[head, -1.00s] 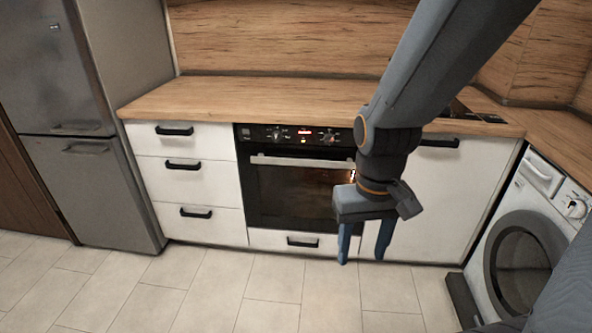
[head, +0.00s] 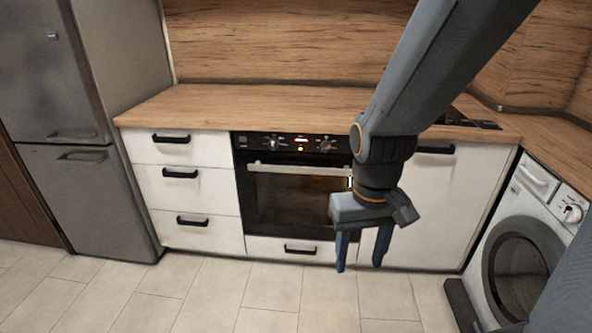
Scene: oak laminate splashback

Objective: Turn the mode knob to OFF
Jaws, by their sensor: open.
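The built-in oven (head: 296,199) has a black control panel with a left knob (head: 279,141), a lit red display (head: 301,141) and a right knob (head: 326,145). The washing machine (head: 512,250) at the right also has a knob (head: 572,213). The markings are too small to read, so I cannot tell which one is the mode knob or where it points. My gripper (head: 360,267) hangs with its fingers down, open and empty. In the picture it lies below and to the right of the oven knobs, apart from them. My arm hides the right end of the oven panel.
A wooden worktop (head: 240,105) runs above white drawers (head: 187,190) and a white cabinet door (head: 436,205). A steel fridge (head: 98,200) stands at the left. The tiled floor (head: 232,300) in front is clear. The oven handle (head: 290,169) sticks out below the panel.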

